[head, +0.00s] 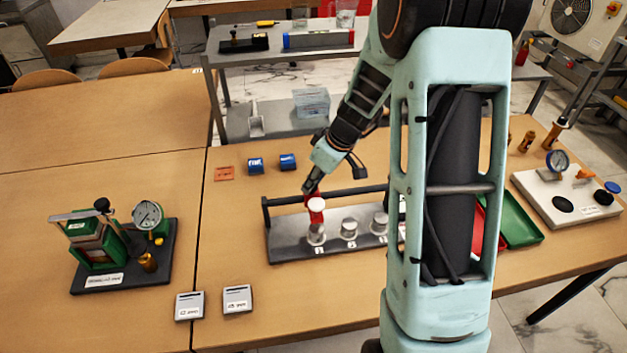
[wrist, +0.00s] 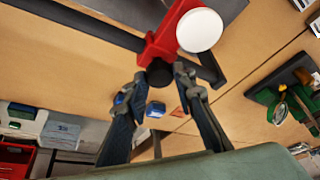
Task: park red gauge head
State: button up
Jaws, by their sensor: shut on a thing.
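The red gauge head (head: 316,216) has a red body with a round white face. My gripper (head: 311,188) is shut on it, and the wrist view shows the fingers (wrist: 161,76) closed around a dark stub at the end of the red body (wrist: 160,42). In the head view the gauge head is at the leftmost post (head: 316,236) of a grey rack (head: 288,235) with a black rail. I cannot tell whether it touches that post. Two more pale round-topped posts (head: 349,229) (head: 379,223) stand to the right.
A green pump with a dial gauge (head: 100,245) stands on a black base at left. A green tray (head: 520,225) and white board (head: 540,190) are at right.

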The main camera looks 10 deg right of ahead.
grip_shut()
jog(key=a+b, duration=0.1)
jog(key=a, duration=0.8)
jog(key=shift+w+a, duration=0.15)
jog(key=shift+a, duration=0.05)
jog(key=o, duration=1)
grip_release()
jog(key=shift+a, duration=0.1)
jog(key=shift+o, duration=0.4)
jog(key=shift+r, duration=0.1)
jog(key=shift+d+r, duration=0.2)
jog(key=shift+r, duration=0.1)
jog(key=v, duration=1.1)
